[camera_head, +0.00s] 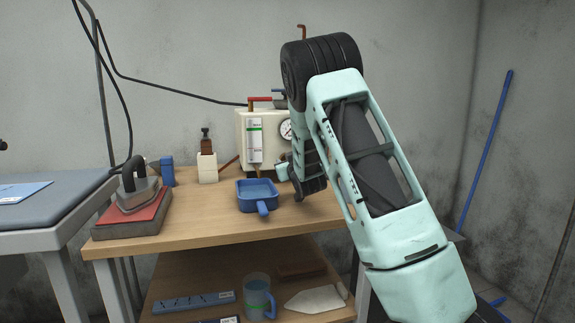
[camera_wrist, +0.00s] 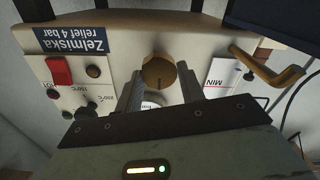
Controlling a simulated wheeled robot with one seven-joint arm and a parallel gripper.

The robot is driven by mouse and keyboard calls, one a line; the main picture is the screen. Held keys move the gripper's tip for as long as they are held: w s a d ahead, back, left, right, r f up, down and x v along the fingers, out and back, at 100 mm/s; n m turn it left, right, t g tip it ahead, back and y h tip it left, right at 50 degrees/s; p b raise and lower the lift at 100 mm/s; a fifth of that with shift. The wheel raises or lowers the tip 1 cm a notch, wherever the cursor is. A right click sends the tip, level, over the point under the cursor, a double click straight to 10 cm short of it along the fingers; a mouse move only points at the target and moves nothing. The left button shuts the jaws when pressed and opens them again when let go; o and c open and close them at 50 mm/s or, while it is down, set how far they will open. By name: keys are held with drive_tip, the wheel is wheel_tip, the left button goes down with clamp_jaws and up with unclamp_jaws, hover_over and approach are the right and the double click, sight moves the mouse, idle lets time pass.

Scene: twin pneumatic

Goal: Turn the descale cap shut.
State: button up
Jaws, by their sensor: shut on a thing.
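The round brass-brown cap (camera_wrist: 157,72) is on the front of the cream machine, in the middle of the wrist view. My gripper (camera_wrist: 159,80) has one grey finger on each side of it, and the fingers are shut on the cap. The cream machine (camera_head: 244,132) stands at the back of the wooden table in the head view. There my arm and wrist cover its right part, so the cap and fingertips are hidden.
The wrist view shows a red switch (camera_wrist: 59,70), small knobs and a bent brass handle (camera_wrist: 268,72). The table's front middle is clear.

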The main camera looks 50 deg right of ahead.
drive_tip(key=shift+f, duration=0.1)
idle(0.4)
drive_tip(key=o, duration=1)
drive_tip(key=shift+c, duration=0.2)
drive_tip(key=v, duration=1.7)
drive_tip(key=shift+s, duration=0.25)
